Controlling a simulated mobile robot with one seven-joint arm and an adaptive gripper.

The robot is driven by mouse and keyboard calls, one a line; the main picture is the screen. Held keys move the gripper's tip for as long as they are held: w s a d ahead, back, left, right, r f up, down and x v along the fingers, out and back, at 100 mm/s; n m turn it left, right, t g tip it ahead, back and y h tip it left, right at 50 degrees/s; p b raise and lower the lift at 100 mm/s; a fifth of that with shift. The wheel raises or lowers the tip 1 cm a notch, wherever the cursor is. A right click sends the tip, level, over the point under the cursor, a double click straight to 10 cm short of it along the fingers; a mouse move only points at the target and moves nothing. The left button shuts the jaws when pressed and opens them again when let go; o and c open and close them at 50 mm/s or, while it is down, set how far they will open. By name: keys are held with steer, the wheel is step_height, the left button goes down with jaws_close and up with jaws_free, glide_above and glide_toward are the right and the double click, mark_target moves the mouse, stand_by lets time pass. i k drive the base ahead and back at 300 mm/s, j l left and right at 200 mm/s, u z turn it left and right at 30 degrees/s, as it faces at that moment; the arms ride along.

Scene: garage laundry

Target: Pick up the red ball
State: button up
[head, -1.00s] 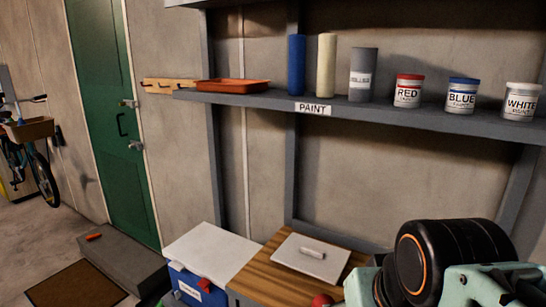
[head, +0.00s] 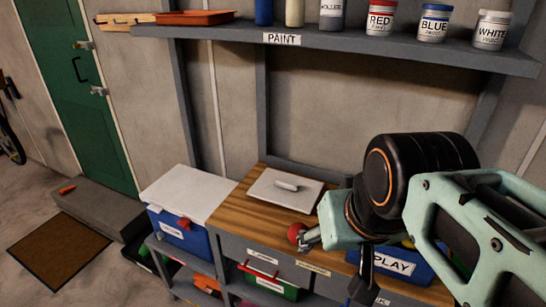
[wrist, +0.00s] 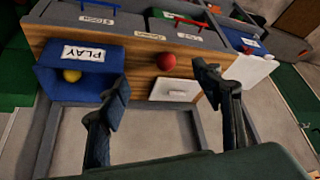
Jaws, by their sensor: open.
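The red ball (head: 296,233) rests on the wooden bench top (head: 243,206), near its front edge, in the head view. It also shows whole in the wrist view (wrist: 166,62), beyond and roughly between my fingertips. My gripper (wrist: 162,90) is open and empty, its two dark fingers spread wide. In the head view my gripper (head: 310,239) appears right beside the ball and overlaps its right edge; the gap between them is hard to judge there. In the wrist view the ball looks apart from both fingers.
A white handled panel (head: 270,194) lies behind the ball. A blue PLAY bin (head: 416,267) holding a yellow ball (wrist: 71,76) stands right on the bench. A blue box with a white lid (head: 188,190) stands left. Drawers are below, and the paint shelf (head: 350,48) is above.

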mark_target(293, 230)
steer(key=j+z, duration=0.65)
steer(key=j, duration=0.3)
steer(key=j+z, duration=0.35)
steer(key=k, duration=0.5)
steer(key=i+j, duration=0.1)
steer(key=i, duration=0.4)
